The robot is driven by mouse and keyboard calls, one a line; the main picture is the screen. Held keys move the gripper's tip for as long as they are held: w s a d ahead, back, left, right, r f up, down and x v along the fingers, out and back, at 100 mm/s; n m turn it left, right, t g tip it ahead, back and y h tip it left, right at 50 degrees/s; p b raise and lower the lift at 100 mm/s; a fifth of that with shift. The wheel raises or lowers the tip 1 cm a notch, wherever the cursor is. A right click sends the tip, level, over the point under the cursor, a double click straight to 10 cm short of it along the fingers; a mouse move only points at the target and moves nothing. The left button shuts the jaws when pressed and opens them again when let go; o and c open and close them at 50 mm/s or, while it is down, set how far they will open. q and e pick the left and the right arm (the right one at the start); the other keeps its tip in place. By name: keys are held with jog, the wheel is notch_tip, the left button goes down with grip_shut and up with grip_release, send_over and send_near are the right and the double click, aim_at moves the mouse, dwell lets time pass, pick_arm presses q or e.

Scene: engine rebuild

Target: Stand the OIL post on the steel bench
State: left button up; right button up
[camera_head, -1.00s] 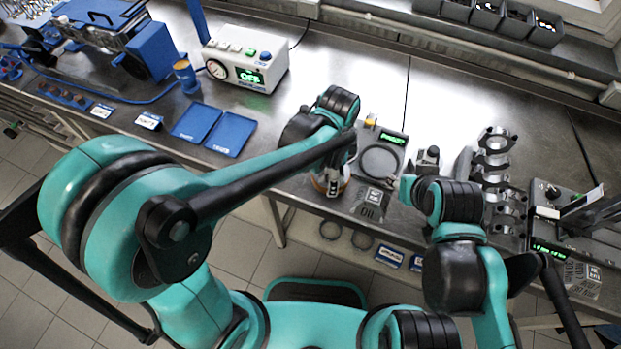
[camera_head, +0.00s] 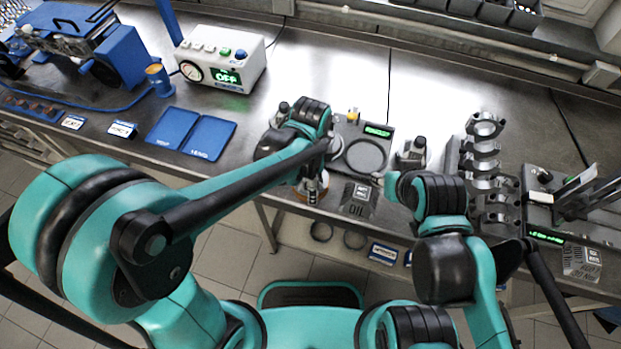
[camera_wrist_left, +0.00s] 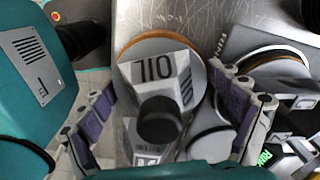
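In the left wrist view, a grey piece lettered OIL with a round black knob, seemingly the OIL post (camera_wrist_left: 152,72), sits between the fingers of my left gripper (camera_wrist_left: 168,108). The fingers are spread, with gaps beside the knob. A round disc with an orange-brown rim (camera_wrist_left: 150,45) shows behind the post. In the head view, my left gripper (camera_head: 312,187) is at the front edge of the steel bench (camera_head: 335,70), and its arm hides most of the post. A dark block lettered OIL (camera_head: 358,201) is just right of it. My right gripper is hidden behind its own arm.
A scale with a round plate (camera_head: 365,156) stands right of my left gripper. Beyond it are a black-topped post (camera_head: 413,150) and a row of metal caps (camera_head: 482,165). Blue trays (camera_head: 192,133) and a white control box (camera_head: 222,62) are left. The bench's back middle is clear.

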dwell(0.3)
pick_arm(q)
jog(key=shift+r, duration=0.25)
notch_tip(320, 180, up, 12)
jog(key=p, duration=0.4)
jog(key=s+a+r+n+t, duration=0.1)
jog(key=s+a+n+t, duration=0.1)
jog(key=a+n, duration=0.6)
jog(key=s+a+r+n+t, duration=0.1)
jog(key=s+a+n+t, duration=0.2)
jog(key=a+n, duration=0.6)
jog(key=shift+a+t, duration=0.5)
jog(key=shift+t, duration=0.6)
jog(key=shift+f, duration=0.1)
